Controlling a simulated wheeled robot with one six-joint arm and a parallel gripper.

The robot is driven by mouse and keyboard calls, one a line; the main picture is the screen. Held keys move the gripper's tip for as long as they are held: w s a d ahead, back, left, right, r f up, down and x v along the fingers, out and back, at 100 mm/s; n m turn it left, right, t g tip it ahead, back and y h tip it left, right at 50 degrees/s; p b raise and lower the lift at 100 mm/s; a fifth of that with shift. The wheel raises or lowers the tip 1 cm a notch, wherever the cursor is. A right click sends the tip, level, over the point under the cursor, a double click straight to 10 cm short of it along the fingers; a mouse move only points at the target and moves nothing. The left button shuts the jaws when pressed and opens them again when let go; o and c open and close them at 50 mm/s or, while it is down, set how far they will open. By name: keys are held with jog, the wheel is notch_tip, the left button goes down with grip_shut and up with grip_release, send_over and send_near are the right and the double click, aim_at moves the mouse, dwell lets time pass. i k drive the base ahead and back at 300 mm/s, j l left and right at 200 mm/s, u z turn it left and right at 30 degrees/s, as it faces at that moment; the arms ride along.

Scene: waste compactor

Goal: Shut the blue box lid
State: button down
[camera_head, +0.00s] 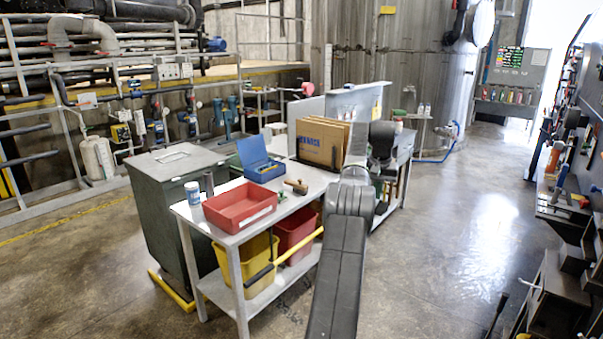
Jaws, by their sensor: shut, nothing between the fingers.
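The blue box (265,172) stands on the grey workbench (222,236), behind the red tray. Its blue lid (252,150) is open and stands up, leaning back at the rear of the box. Some small items show inside the box, too small to make out. My arm reaches up from the bottom of the picture to the right of the box, over the bench's right part. My gripper's fingers do not show; the arm's own links seem to hide them. No part of my arm touches the box or lid in this view.
A red tray (240,207), a white-blue jar (192,192) and a wooden-handled tool (296,186) lie near the box. A cardboard carton (320,142) stands to its right. A dark green bin (175,200) is left of the bench. The floor at right is open.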

aim_at(251, 149)
jog(key=i+l+z, duration=0.15)
jog(key=i, duration=0.75)
jog(key=i+l+z, duration=0.15)
jog(key=i, duration=0.75)
jog(key=i+u, duration=0.45)
jog(key=i+l+u, duration=0.25)
jog(key=u, duration=0.15)
jog(key=i+l+u, duration=0.7)
jog(key=u, duration=0.15)
jog(key=i+l+u, duration=0.2)
jog(key=l+u, duration=0.25)
jog(key=i+l+u, duration=0.1)
jog(key=l+u, duration=0.35)
jog(key=l, duration=0.2)
